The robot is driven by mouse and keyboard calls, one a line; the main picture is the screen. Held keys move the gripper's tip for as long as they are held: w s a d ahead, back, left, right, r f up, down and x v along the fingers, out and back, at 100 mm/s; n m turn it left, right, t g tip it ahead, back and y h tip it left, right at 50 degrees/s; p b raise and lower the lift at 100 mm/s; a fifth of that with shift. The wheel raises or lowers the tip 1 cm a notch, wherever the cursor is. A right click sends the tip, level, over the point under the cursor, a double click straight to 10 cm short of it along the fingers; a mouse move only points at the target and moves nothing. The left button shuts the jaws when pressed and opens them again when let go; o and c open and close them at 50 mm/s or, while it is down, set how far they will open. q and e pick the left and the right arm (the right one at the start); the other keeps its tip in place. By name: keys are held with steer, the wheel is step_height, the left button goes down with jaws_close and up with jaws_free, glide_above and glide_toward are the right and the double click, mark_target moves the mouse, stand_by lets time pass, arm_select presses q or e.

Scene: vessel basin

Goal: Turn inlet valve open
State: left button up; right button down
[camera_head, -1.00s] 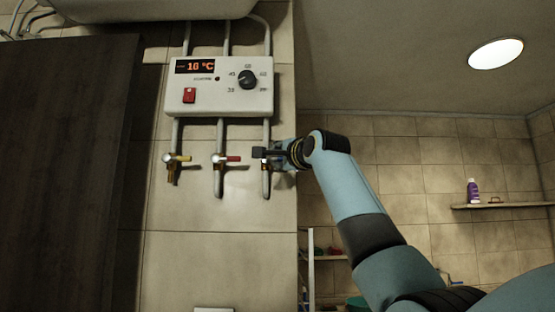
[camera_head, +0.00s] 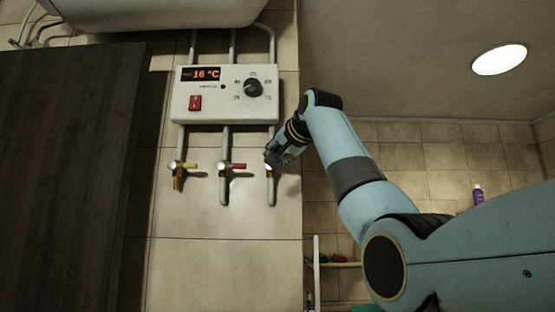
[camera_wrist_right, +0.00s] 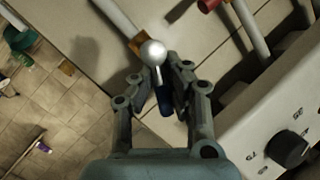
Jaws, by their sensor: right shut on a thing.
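The rightmost valve under the heater box has a round metal hub (camera_wrist_right: 153,53) and a blue handle (camera_wrist_right: 165,98), seen in the right wrist view. My right gripper (camera_wrist_right: 165,78) has its fingers on both sides of this handle and is shut on it. In the head view my right gripper (camera_head: 271,159) reaches the valve from the upper right and hides most of it. My left gripper is in neither view.
The white control box (camera_head: 225,95) above the valves shows 16 °C, with a black dial (camera_head: 254,88) and a red switch (camera_head: 195,103). Pipes run down from it. A dark panel (camera_head: 65,180) stands at the left. The tiled wall below the valves is clear.

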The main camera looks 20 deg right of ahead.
steer(key=n, duration=0.1)
steer(key=n+g+h, duration=0.1)
steer(key=n, duration=0.1)
steer(key=a+n+g+h, duration=0.1)
steer(key=shift+w, duration=0.25)
steer(key=shift+n+h, duration=0.3)
steer(key=shift+h, duration=0.1)
steer(key=shift+r, duration=0.1)
steer(key=c, duration=1.5)
jaws_free()
steer(key=shift+d, duration=0.1)
steer(key=shift+c, duration=0.2)
steer(key=shift+o, duration=0.9)
steer(key=shift+d, duration=0.2)
steer(key=shift+a+r, duration=0.15)
steer(key=shift+a, duration=0.05)
steer(key=shift+s+a, duration=0.1)
steer(key=shift+s, duration=0.1)
steer(key=v, duration=1.1)
steer(key=shift+s+d, duration=0.3)
steer(key=shift+r, duration=0.15)
